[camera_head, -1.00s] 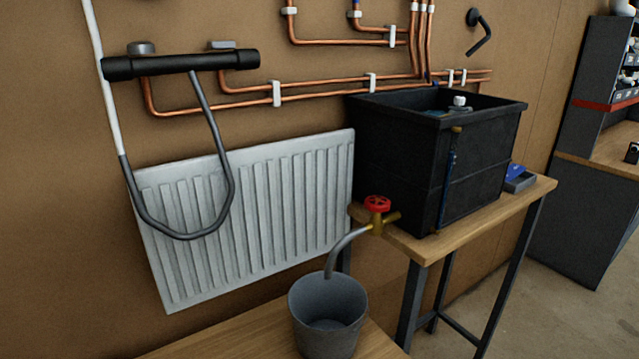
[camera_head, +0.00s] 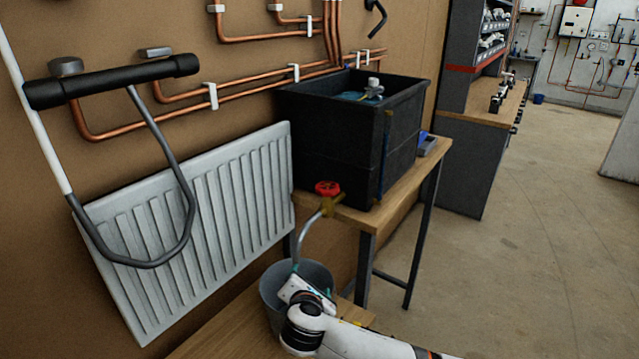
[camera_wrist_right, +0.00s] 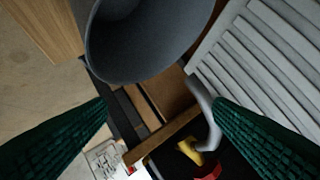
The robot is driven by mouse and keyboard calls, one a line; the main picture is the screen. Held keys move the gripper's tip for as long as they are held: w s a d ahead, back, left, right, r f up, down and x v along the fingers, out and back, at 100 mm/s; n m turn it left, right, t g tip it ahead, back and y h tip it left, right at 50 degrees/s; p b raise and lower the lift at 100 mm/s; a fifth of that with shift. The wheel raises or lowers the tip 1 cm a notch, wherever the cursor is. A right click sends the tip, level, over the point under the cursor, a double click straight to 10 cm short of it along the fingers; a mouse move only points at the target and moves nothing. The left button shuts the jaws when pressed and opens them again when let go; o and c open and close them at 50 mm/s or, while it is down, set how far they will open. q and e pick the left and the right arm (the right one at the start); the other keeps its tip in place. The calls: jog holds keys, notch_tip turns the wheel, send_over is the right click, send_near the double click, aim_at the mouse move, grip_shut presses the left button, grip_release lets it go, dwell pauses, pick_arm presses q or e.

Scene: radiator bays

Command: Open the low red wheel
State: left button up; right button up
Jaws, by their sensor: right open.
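A grey spout pipe (camera_head: 309,232) curves down from the valve to the grey bucket (camera_head: 272,292). My right gripper (camera_head: 312,281) is in front of the bucket, below and apart from the wheel. In the right wrist view its green fingers (camera_wrist_right: 160,108) are spread with nothing between the tips. There the red wheel (camera_wrist_right: 209,173) is partly cut off at the bottom edge, beside the yellow brass valve (camera_wrist_right: 190,152). My left gripper is out of view.
A white radiator (camera_head: 205,225) hangs on the brown wall at left, with copper pipes (camera_head: 250,88) above. The bucket stands on a low wooden top (camera_head: 225,335). Dark shelving (camera_head: 463,160) stands at the right. Open floor (camera_head: 520,260) lies right of the stand.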

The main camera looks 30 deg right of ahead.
jog(key=w+d+r+n+t+h, duration=0.25)
jog(key=w+d+r+n, duration=0.2)
jog(key=r, duration=0.35)
jog(key=n+h, duration=0.2)
send_near(328, 182)
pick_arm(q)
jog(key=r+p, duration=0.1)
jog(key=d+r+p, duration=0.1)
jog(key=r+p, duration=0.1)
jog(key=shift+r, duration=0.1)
pick_arm(e)
jog(key=shift+t, duration=0.25)
jog(key=x, duration=0.6)
jog(key=f+x, duration=0.1)
jog(key=x, duration=0.3)
jog(key=shift+d, duration=0.1)
jog(key=shift+c, duration=0.5)
jog(key=c, duration=0.9)
